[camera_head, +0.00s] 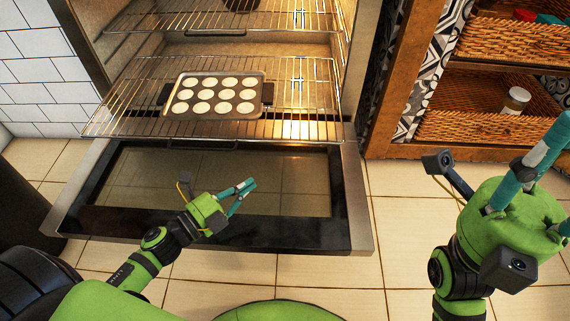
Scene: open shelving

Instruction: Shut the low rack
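The low rack (300,97) is a wire shelf pulled part way out of the oven, over the lowered door. A muffin tin (214,95) with pale round fillings sits on it. My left gripper (248,185) is over the open door, in front of the rack's front edge and apart from it. Its teal fingertips look closed together, with nothing between them. My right gripper (548,145) is at the right edge, away from the rack. Its teal fingers look spread, and part of it is cut off by the frame.
The oven door (352,205) lies open and flat below the rack. An upper wire rack (290,22) is inside the oven, with a dark round item at the top. At right, open shelving holds wicker baskets (470,127) and a jar (515,101). Tiled floor is clear between.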

